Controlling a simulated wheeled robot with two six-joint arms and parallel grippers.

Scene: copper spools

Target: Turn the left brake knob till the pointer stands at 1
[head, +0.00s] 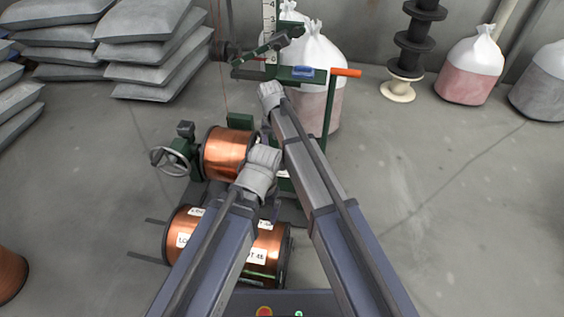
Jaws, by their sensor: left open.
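The machine holds a copper spool (228,153) at its middle, with a spoked handwheel (172,161) to the left of it. A small dark knob-like part (186,129) sits above the handwheel; I take it as the left brake knob. Its pointer and marks are too small to read. My left gripper (263,141) is at the right side of the spool, to the right of the knob and apart from it. Its fingers are open and mostly hidden behind my wrist. My right arm reaches up past it, ending below the green crossbar; its fingers do not show.
A vertical number scale (269,20) and a dark swing arm (265,47) stand at the machine's top. An orange handle (346,73) juts right. A labelled copper spool (183,234) lies low in front. Sacks (146,52) are stacked back left. Floor at right is clear.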

